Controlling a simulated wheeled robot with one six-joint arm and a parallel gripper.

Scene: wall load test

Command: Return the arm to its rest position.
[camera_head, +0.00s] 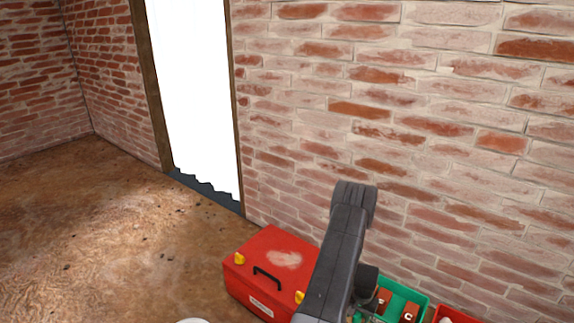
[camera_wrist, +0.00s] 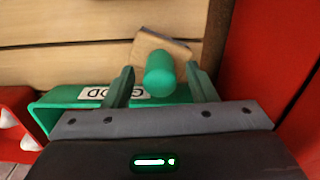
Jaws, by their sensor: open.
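My gripper (camera_wrist: 163,82) shows in the wrist view with its two green fingers spread apart. A green cylinder-shaped piece (camera_wrist: 160,75) appears between the fingers, with a visible gap on each side. It sits in front of a tan block (camera_wrist: 178,47) with a grey edge; I cannot tell whether the two are joined. In the head view my dark grey arm stands at the lower middle, and the gripper itself cannot be made out.
A green bin (camera_wrist: 72,96) with a partly hidden label lies below the gripper; it also shows in the head view (camera_head: 424,304), holding brown blocks. A red bin (camera_head: 452,312) and a red toolbox (camera_head: 245,278) flank it. The brick wall (camera_head: 430,120) rises behind; open floor (camera_head: 90,240) lies left.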

